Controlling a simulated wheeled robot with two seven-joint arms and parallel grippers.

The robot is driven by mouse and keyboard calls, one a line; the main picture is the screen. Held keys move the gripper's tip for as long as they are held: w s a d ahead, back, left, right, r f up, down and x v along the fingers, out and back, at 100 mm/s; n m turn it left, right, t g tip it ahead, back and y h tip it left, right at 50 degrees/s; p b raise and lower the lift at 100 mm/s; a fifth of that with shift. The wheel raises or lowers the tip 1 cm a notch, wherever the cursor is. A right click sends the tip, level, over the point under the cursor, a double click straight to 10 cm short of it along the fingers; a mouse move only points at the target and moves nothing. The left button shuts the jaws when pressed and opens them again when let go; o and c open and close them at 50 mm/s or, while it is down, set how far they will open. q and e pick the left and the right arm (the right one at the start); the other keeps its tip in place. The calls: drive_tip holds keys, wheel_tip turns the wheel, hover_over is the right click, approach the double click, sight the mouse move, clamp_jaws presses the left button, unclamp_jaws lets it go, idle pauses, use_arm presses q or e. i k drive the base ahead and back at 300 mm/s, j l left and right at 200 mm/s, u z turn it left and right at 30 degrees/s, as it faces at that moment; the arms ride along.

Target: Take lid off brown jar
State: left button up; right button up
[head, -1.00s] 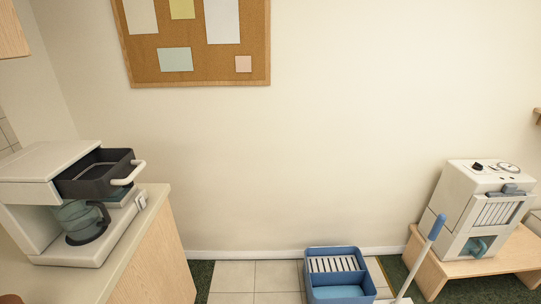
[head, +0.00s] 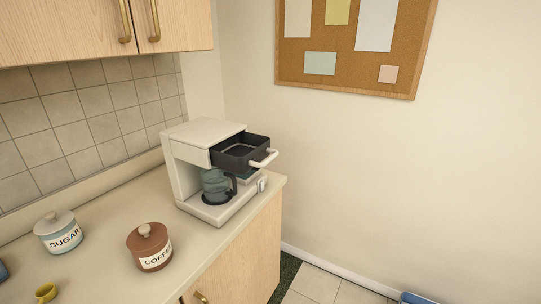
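The brown jar (head: 152,256), with a white label reading "COFFE" as far as it shows, stands upright on the counter in the lower left of the head view. Its brown lid (head: 148,236) with a round knob sits on top of it. Neither of my grippers is in view.
A white-lidded "SUGAR" jar (head: 61,234) stands left of the brown jar. A coffee maker (head: 210,167) with its dark basket (head: 240,151) pulled out stands behind right. A small yellow cup (head: 46,292) is at the front left. Cabinets (head: 90,30) hang above the counter (head: 105,270).

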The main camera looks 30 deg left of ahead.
sight(147, 238)
drive_tip(key=u, duration=2)
